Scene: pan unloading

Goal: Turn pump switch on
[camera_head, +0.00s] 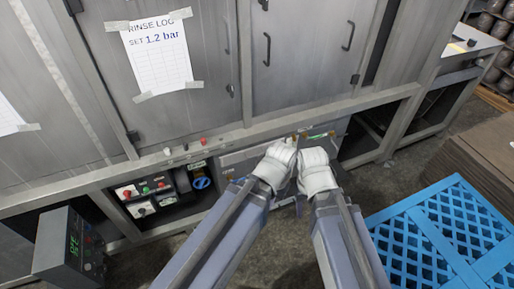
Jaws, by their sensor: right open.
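Both my grippers are close together at the front of the grey metal cabinet, in front of a lower panel (240,157). My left gripper (281,151) is the white one on the left; its fingers are hidden. My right gripper (312,158) is right beside it and open, its fingertips hard to make out. A small green part with orange ends (318,135) shows just above the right gripper. Left of the grippers, a recess holds a blue rotary knob (201,183) and a control box (143,189) with red and green buttons. I cannot tell which one is the pump switch.
A blue lattice crate (428,235) stands at the lower right, near brown stacked sheets (482,160). A dark box with a green display (72,248) stands at the lower left. A paper rinse log (158,62) is taped to the cabinet.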

